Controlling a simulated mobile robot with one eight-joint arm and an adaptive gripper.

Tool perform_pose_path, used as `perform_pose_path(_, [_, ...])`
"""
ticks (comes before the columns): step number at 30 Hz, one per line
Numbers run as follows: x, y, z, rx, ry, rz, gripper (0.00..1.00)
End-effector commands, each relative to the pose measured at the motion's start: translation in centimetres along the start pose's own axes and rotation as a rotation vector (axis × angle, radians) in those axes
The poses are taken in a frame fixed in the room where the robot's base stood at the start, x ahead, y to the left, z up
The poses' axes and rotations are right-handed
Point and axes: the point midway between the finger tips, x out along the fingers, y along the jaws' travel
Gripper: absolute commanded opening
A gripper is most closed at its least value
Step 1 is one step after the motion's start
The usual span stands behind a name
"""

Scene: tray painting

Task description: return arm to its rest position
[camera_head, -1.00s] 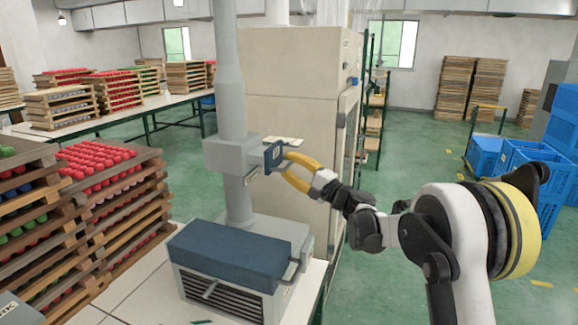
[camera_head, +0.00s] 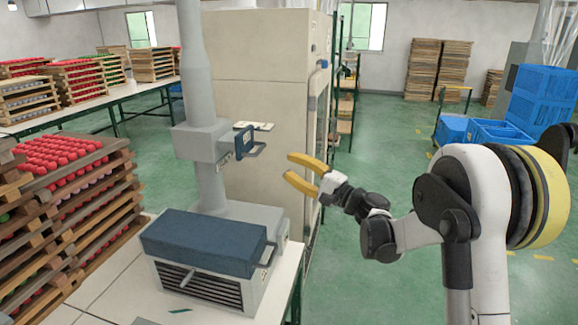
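My gripper (camera_head: 295,170), with two yellow fingers, is open and empty. It is in the middle of the head view, in front of the beige cabinet (camera_head: 262,95). Its fingers point left toward the dark bracket handle (camera_head: 246,142) on the grey machine column (camera_head: 200,145), with a clear gap between them. My white and black arm reaches in from the right, bent at the elbow.
The machine base with a blue top (camera_head: 203,242) stands on a white table (camera_head: 120,285). Wooden racks of red pieces (camera_head: 65,220) are stacked at left. Blue crates (camera_head: 500,130) stand at the right rear. Green floor (camera_head: 395,150) is open behind my arm.

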Motion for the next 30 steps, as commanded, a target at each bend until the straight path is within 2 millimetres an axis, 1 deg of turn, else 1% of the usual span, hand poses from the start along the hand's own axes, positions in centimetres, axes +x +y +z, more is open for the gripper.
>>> perform_pose_path(4, [0.0,-0.2,0.4,-0.009,-0.002,0.014,0.34])
perform_pose_path(5, [0.0,-0.3,0.7,-0.018,-0.004,0.027,0.34])
perform_pose_path(7, [-0.2,-0.6,2.0,-0.051,-0.012,0.078,0.34])
perform_pose_path(8, [-0.3,-0.7,2.8,-0.071,-0.016,0.109,0.34])
perform_pose_path(11, [-1.6,-1.0,6.0,-0.162,-0.033,0.244,0.34])
perform_pose_path(12, [-2.5,-1.0,7.4,-0.206,-0.041,0.307,0.34])
perform_pose_path(14, [-4.1,-0.9,9.5,-0.271,-0.053,0.401,0.34])
perform_pose_path(15, [-5.3,-0.7,10.8,-0.316,-0.061,0.464,0.34])
perform_pose_path(17, [-7.5,-0.4,12.6,-0.382,-0.072,0.557,0.34])
perform_pose_path(18, [-9.1,-0.1,13.8,-0.427,-0.078,0.619,0.34])
perform_pose_path(20, [-11.7,0.4,15.3,-0.496,-0.088,0.711,0.34])
perform_pose_path(21, [-13.6,0.8,16.3,-0.542,-0.095,0.771,0.34])
perform_pose_path(23, [-16.6,1.3,17.6,-0.613,-0.104,0.862,0.34])
perform_pose_path(24, [-18.6,1.8,18.4,-0.66,-0.11,0.922,0.34])
perform_pose_path(25, [-20.2,2.0,18.9,-0.696,-0.114,0.967,0.34])
perform_pose_path(26, [-21.8,2.4,19.4,-0.732,-0.118,1.011,0.34])
perform_pose_path(27, [-23.9,2.8,19.9,-0.78,-0.123,1.069,0.34])
perform_pose_path(29, [-26.9,3.3,20.6,-0.847,-0.129,1.148,0.34])
perform_pose_path(30, [-28.8,3.7,20.9,-0.888,-0.133,1.196,0.34])
